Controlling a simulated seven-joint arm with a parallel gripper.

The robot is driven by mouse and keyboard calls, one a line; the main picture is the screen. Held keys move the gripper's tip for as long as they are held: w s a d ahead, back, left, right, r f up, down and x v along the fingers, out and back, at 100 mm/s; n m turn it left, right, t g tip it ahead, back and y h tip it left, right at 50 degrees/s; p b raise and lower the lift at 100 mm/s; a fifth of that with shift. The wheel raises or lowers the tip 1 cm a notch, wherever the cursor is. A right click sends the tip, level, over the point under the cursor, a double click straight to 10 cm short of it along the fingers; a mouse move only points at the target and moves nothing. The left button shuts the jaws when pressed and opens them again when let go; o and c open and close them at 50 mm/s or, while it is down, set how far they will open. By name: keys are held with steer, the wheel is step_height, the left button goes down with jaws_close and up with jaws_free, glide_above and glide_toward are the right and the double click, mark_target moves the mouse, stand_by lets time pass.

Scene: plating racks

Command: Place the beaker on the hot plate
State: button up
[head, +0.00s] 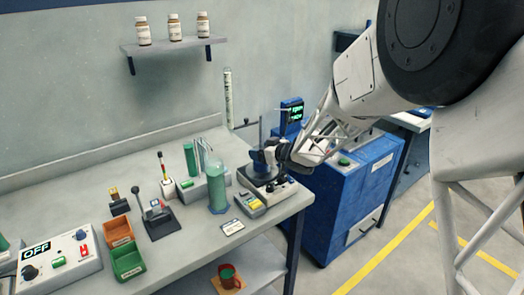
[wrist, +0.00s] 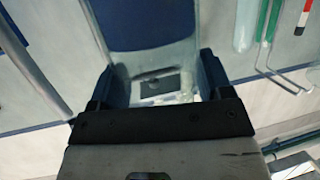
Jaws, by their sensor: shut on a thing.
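My gripper (head: 272,156) is at the right end of the bench, over the hot plate. In the wrist view my gripper (wrist: 162,82) is shut on the beaker (wrist: 152,58), which is clear with blue contents between the two dark fingers. In the head view the beaker (head: 260,160) shows as a small dark blue shape, partly hidden by the gripper. The hot plate (head: 270,190) is a white and dark unit with knobs on its front. The beaker is above or on its top; I cannot tell if they touch.
A green-filled vessel (head: 217,192) and a rack of green tubes (head: 190,186) stand left of the hot plate. A small grey and yellow device (head: 251,205) lies in front. A thin rod (head: 261,130) rises behind. A blue cabinet (head: 350,190) stands at the right.

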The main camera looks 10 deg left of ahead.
steer(key=shift+f, duration=0.1)
steer(key=o, duration=1)
steer(key=shift+s+d+r, duration=0.15)
steer(key=shift+d+r, duration=0.15)
steer(key=shift+d, duration=0.05)
steer(key=v, duration=1.1)
steer(key=shift+d+r, duration=0.1)
steer(key=shift+r, duration=0.05)
